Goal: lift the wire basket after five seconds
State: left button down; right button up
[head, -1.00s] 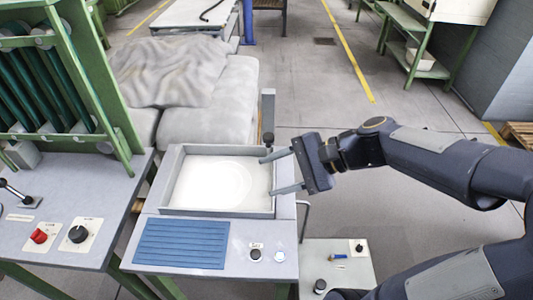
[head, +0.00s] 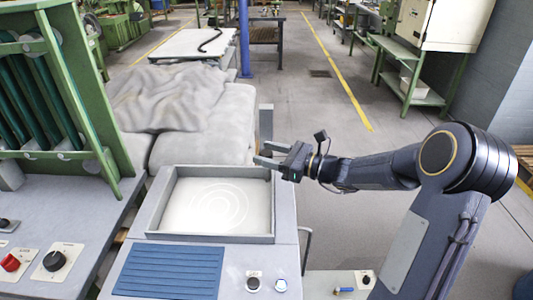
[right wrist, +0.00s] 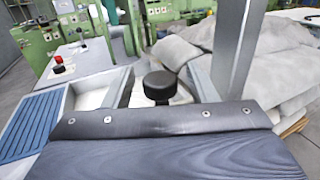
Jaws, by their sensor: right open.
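I see no wire basket in either view. A square grey-rimmed basin (head: 153,217) holds a pale, whitish surface (head: 213,204) marked with concentric rings. My right gripper (head: 262,154) is open and empty, over the basin's far right corner, its fingers pointing left. In the right wrist view, a black round knob (right wrist: 160,86) stands ahead of the gripper body, beside a grey upright post (right wrist: 239,50). My left gripper is in neither view.
A blue ribbed panel (head: 170,270) and buttons lie in front of the basin. A green machine (head: 60,100) stands left. Lumpy grey sacks (head: 205,130) lie behind. Open floor (head: 330,130) stretches behind and right.

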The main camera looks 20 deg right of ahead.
jog(key=shift+w+a, duration=0.3)
grip_shut()
notch_tip(320, 180, up, 11)
jog(key=p, duration=0.7)
jog(key=shift+c, duration=0.4)
grip_release()
jog(key=shift+o, duration=0.4)
jog(key=shift+f, duration=0.1)
